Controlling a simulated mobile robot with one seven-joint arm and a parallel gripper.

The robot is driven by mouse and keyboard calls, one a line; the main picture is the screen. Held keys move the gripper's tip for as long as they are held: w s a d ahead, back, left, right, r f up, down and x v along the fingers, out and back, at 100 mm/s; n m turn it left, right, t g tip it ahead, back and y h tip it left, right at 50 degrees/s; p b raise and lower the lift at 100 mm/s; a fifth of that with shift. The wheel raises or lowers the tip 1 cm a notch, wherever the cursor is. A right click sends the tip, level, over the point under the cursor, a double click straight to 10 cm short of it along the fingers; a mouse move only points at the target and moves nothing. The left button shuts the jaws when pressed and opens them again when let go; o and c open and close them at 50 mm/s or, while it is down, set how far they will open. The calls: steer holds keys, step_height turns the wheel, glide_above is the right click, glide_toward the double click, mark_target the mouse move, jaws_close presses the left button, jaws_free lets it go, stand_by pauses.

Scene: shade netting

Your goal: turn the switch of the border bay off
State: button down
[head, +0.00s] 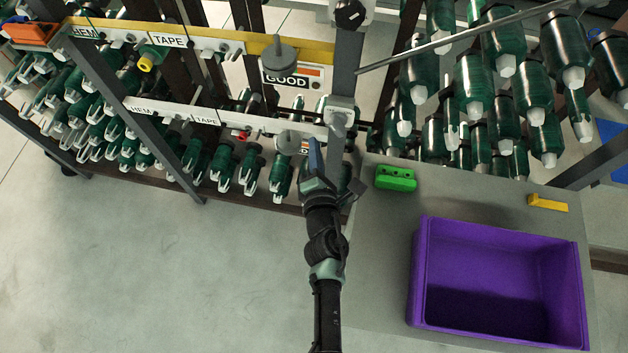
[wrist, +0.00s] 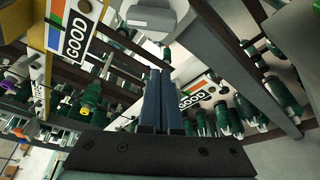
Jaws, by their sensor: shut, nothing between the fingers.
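My gripper (head: 314,146) is shut and empty, its blue fingers pressed together in the wrist view (wrist: 161,75). In the head view it points up at the rack, just in front of the lower rail's right end. A black rotary knob (head: 350,14) sits on a grey plate at the top of the rack's upright, well above my gripper. A grey plate (head: 341,111) is lower on that upright, close to my fingers; its details are too small to tell. I cannot read any border bay label. No contact with a switch is clear.
The yellow upper rail (head: 215,39) and white lower rail (head: 232,121) carry HEM, TAPE and GOOD labels. Grey cylinders (head: 279,54) stick out near the GOOD signs. Green spools crowd the racks. A purple bin (head: 417,270), green block (head: 395,178) and yellow block (head: 547,203) are on the table.

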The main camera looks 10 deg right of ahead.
steer(key=s+r, duration=0.1)
steer(key=s, duration=0.7)
steer(key=shift+s+d+r, duration=0.15)
steer(key=shift+s+r, duration=0.1)
steer(key=shift+r, duration=0.15)
